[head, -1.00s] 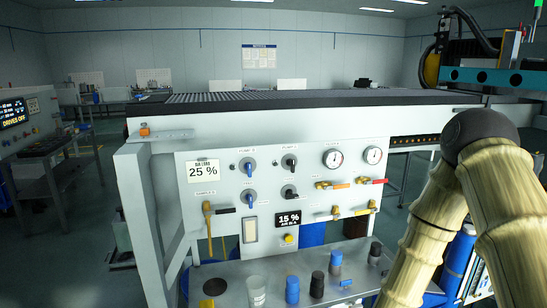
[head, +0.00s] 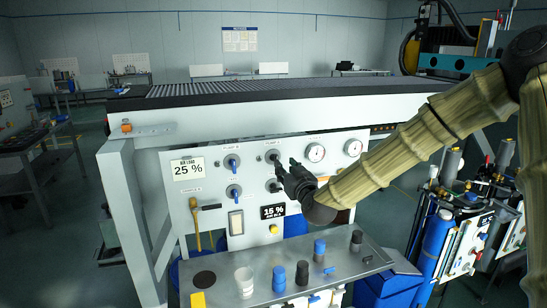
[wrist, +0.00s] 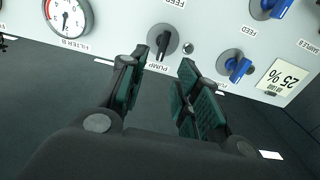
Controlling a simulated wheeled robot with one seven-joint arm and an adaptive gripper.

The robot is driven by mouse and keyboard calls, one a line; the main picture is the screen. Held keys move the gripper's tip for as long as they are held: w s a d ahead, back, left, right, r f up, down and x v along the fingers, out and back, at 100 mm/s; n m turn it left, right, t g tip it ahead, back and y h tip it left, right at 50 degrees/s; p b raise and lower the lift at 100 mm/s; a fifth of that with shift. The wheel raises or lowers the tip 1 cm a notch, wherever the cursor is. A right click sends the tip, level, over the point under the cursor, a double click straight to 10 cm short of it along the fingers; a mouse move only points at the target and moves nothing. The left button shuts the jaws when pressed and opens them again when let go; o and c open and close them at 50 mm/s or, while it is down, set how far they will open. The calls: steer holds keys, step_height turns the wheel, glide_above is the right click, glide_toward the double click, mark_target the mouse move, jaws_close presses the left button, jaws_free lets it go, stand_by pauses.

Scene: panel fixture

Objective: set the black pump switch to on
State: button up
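The black pump switch (wrist: 163,42) is a dark round knob with a raised bar handle, above a PUMP label in the wrist view. Its handle stands nearly upright in that picture, slightly slanted. In the head view it is the upper black switch (head: 272,156) on the white panel (head: 215,215). My gripper (wrist: 164,62) is open and empty. Its two fingertips lie below and to either side of the switch in the wrist view, apart from it as far as I can see.
Two blue switches (head: 232,163) sit left of the black ones. Gauges (head: 315,152) are to the right, partly bordered by my arm. A 25 % display (head: 187,169) is at the upper left. A metal shelf (head: 215,294) with several cups and knobs juts out below.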

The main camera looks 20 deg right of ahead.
mark_target(277, 158)
steer(key=shift+w+a+p, duration=0.2)
steer(key=shift+w+p, duration=1.3)
steer(key=shift+w, duration=3.25)
steer(key=shift+c, duration=0.2)
jaws_close()
